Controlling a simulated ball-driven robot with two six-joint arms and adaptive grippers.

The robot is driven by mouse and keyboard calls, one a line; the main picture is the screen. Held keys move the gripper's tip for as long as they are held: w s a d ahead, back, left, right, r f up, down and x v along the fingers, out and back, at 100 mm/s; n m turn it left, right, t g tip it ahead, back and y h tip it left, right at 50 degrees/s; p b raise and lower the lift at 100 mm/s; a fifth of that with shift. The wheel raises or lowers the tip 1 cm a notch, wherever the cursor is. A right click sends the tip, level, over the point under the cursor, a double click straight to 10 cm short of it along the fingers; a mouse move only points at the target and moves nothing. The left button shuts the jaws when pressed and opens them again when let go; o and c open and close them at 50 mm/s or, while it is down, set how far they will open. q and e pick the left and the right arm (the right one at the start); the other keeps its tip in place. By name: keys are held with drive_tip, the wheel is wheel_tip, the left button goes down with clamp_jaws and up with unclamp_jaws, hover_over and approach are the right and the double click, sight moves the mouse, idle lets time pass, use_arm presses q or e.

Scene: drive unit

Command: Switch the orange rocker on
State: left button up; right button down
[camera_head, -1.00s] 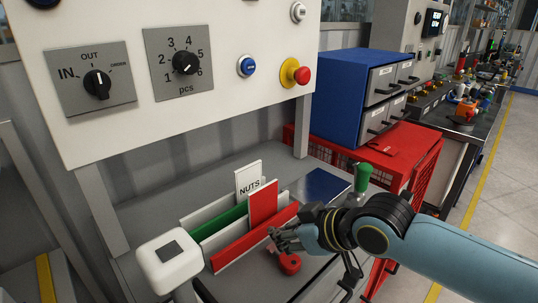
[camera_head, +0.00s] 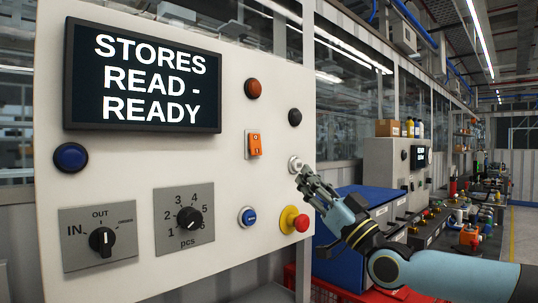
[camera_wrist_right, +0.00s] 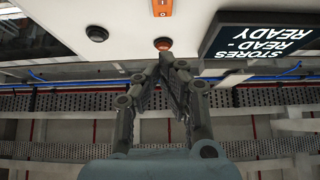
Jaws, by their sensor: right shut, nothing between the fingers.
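The orange rocker (camera_head: 255,145) sits on a pale plate on the white panel, right of the screen. It also shows at the top edge of the right wrist view (camera_wrist_right: 162,7), partly cut off. My right gripper (camera_head: 306,176) is shut and empty, to the right of and below the rocker, apart from it in the picture. In the right wrist view its fingers (camera_wrist_right: 165,58) point up toward the panel, near the orange-red round button (camera_wrist_right: 162,44). Which way the rocker is tipped is too small to tell. My left gripper is not in view.
A black button (camera_head: 295,117), a white button (camera_head: 294,163), a blue button (camera_head: 247,216) and a red emergency stop (camera_head: 293,220) surround the rocker. The screen (camera_head: 143,78) reads "STORES READ - READY". A blue cabinet (camera_head: 345,245) stands behind my right arm.

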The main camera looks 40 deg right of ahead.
drive_tip(key=shift+w, duration=0.1)
approach(258, 141)
wheel_tip(258, 141, up, 3)
drive_tip(key=shift+w+a+b, duration=0.2)
drive_tip(key=shift+w+b, duration=0.45)
drive_tip(key=shift+w, duration=1.35)
